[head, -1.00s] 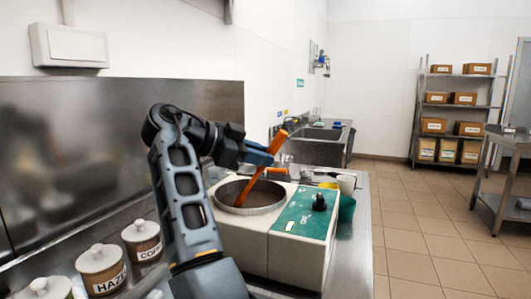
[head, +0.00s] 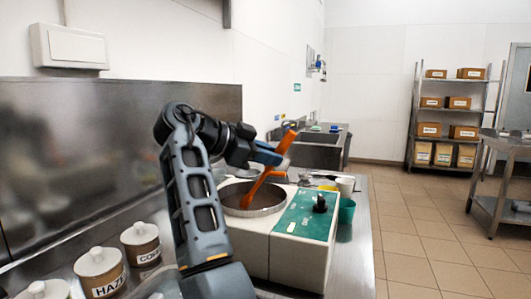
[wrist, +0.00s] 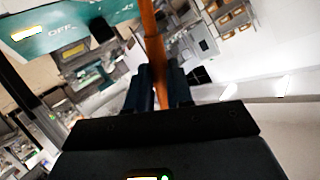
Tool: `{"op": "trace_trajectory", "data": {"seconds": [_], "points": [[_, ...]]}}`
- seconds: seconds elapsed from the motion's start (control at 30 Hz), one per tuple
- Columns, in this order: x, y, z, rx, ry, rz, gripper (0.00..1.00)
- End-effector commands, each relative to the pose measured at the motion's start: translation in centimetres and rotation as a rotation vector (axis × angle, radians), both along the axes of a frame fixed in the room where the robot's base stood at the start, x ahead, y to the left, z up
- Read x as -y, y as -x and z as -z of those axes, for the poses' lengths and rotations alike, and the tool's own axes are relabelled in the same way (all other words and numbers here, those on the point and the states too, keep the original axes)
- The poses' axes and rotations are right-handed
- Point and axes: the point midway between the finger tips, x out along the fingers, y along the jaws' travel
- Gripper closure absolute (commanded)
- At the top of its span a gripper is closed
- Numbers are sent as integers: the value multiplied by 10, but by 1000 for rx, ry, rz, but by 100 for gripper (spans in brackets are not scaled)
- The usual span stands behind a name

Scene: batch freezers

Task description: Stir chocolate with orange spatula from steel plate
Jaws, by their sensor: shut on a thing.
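The orange spatula (head: 256,186) is held tilted above a round metal bowl set in the white machine. Its lower end reaches into the bowl, whose rim (head: 282,203) surrounds brown chocolate (head: 236,198). My gripper (head: 270,153) is shut on the spatula's handle, above the bowl's far side. In the wrist view the orange handle (wrist: 151,35) stands between my gripper's fingers (wrist: 159,92). The spatula's tip is hard to make out against the bowl. I cannot make out the steel plate clearly.
The machine's green panel (head: 302,222) has a black knob (head: 320,203). A green cup (head: 346,211) and white cup (head: 345,185) stand right of it. Lidded jars (head: 141,243) stand at the front left.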

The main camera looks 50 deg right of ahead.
Motion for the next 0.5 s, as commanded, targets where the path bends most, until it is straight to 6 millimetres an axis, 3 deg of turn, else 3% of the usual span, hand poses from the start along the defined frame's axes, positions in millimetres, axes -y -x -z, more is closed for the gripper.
{"op": "trace_trajectory", "data": {"seconds": [0.03, 0.5], "points": [[7, 3, 12, -16, 1, 16, 100], [5, -3, 7, -19, 1, 14, 100]]}}
